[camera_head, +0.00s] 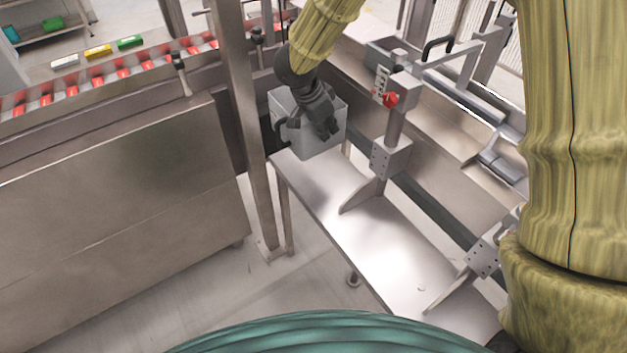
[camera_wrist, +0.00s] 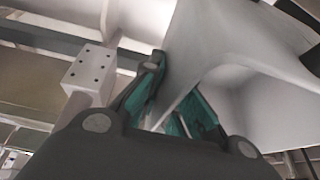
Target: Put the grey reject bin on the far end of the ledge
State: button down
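The grey reject bin (camera_head: 308,143) is an open-topped box with a dark handle on its left side. It is at the far end of the steel ledge (camera_head: 350,222), roughly upright; I cannot tell whether its base touches the ledge. My gripper (camera_head: 327,128) reaches down over its near rim. In the wrist view, the teal-padded fingers (camera_wrist: 170,100) straddle the pale bin wall (camera_wrist: 225,45) and look shut on it. The bin's inside is partly hidden by my gripper.
A steel post (camera_head: 245,120) stands just left of the bin. A bracket with a red knob (camera_head: 390,99) rises from the ledge to its right. A conveyor (camera_head: 120,75) with red items runs at left. The ledge's nearer part is clear between brackets.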

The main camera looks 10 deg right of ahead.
aim_at(330, 148)
jog(key=f+b, duration=0.2)
jog(key=f, duration=0.2)
jog(key=shift+d+b, duration=0.2)
jog(key=shift+b, duration=0.2)
jog(key=shift+a+f+b, duration=0.15)
jog(key=shift+f+b, duration=0.15)
jog(key=shift+f, duration=5)
jog(key=c, duration=1.6)
grip_release()
jog(key=shift+f, duration=0.15)
jog(key=shift+c, duration=0.2)
jog(key=v, duration=1.2)
jog(key=shift+r, duration=0.2)
